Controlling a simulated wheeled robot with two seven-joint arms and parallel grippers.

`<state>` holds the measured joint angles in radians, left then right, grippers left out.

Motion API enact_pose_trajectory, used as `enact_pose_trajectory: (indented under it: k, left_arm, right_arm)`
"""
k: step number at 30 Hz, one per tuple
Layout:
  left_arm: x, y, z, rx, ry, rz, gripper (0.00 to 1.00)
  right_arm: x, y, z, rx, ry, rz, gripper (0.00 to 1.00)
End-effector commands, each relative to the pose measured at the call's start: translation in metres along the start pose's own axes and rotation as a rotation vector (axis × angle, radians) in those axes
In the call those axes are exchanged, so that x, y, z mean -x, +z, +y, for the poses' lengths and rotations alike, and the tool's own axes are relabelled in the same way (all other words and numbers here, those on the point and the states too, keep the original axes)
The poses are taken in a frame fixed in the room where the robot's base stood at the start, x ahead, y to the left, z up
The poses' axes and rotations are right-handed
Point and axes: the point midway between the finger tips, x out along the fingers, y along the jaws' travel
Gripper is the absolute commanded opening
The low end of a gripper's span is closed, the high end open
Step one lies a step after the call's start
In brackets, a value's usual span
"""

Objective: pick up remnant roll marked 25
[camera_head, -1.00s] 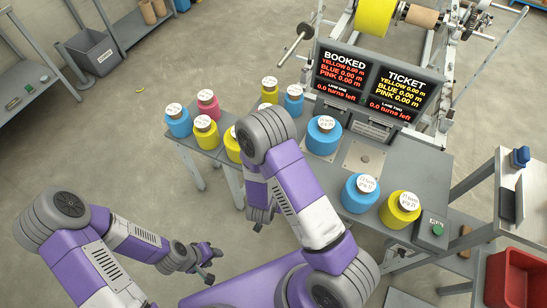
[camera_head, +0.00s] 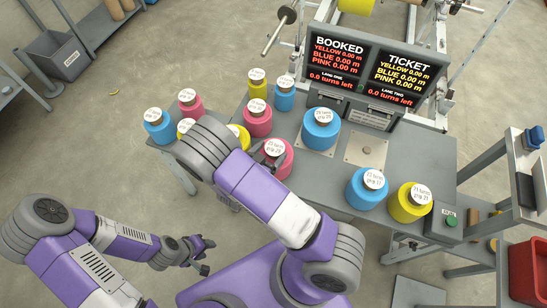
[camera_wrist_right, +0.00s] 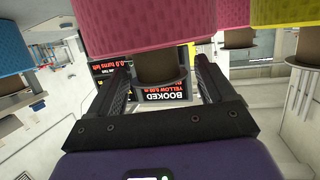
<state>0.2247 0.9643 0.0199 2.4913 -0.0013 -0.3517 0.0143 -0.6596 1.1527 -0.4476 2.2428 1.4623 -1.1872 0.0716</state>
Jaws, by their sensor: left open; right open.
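Several short rolls with white labels stand on the grey table. A pink roll (camera_head: 276,165) stands by my right gripper (camera_head: 266,152); its label seems to show turns and a package number, too small to read surely. In the right wrist view, a pink roll (camera_wrist_right: 150,25) with a brown core fills the top, the core showing between the open fingers of my right gripper (camera_wrist_right: 160,72), which hold nothing. Whether they touch the core I cannot tell. My left gripper (camera_head: 206,257) is open and empty, low at the left, away from the table.
Blue rolls (camera_head: 320,130) and (camera_head: 366,188) and a yellow roll (camera_head: 410,203) stand to the right of the pink roll. More rolls stand at the table's left end. A display (camera_head: 372,70) rises behind. A red bin (camera_head: 527,272) is at the lower right.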

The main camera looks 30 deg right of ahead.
Motion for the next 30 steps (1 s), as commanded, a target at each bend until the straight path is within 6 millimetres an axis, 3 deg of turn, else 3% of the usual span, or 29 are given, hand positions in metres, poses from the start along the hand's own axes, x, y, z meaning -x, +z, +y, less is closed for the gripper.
enact_pose_trajectory:
  k: [9,17,30]
  left_arm:
    - [-0.016,-0.001,-0.006,0.0,0.0,0.001,0.43]
    - [-0.015,-0.001,-0.006,0.0,0.0,0.001,0.43]
    - [-0.015,-0.001,-0.006,0.0,0.0,0.001,0.43]
  right_arm:
    - [-0.043,-0.003,0.003,-0.001,0.001,0.0,0.82]
    - [-0.045,-0.005,0.003,0.0,0.0,-0.001,0.82]
    - [-0.045,-0.004,0.003,0.001,0.0,-0.001,0.17]
